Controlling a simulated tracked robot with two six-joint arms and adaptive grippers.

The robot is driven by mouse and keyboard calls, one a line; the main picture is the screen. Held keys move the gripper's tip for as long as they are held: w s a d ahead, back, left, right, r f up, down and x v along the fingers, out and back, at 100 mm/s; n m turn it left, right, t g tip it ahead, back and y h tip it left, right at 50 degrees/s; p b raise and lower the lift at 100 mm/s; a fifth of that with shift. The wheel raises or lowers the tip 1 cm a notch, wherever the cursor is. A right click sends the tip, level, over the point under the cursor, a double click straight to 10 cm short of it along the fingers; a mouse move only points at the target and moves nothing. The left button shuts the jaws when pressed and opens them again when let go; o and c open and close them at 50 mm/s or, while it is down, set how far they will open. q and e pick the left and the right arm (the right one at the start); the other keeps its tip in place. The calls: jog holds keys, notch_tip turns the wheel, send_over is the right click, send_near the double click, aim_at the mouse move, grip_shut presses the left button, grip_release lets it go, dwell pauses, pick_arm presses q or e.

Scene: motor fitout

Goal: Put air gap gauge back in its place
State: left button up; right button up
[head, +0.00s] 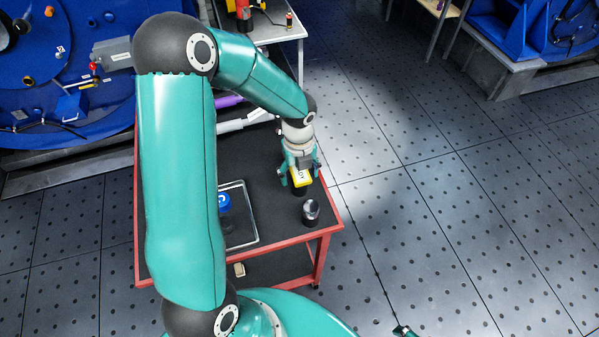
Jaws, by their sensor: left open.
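My left gripper (301,178) points down over the right side of the red-framed cart. Its fingers are open on either side of a yellow object with dark marks (302,178), which may be the air gap gauge. Something dark shows just under the yellow object. I cannot tell whether the fingers touch it. A small teal and dark tip (404,331) at the bottom edge may be part of my right gripper; its jaws do not show.
The cart's dark top (270,190) also holds a shiny dark cylinder (311,210) near the front right corner and a clear tray (250,241) with a blue round item (224,201). My left arm hides much of the cart's left side. Open floor lies to the right.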

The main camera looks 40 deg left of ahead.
pick_arm(q)
notch_tip(320, 180, up, 12)
dwell(0.5)
jog(key=shift+a+f, duration=0.1)
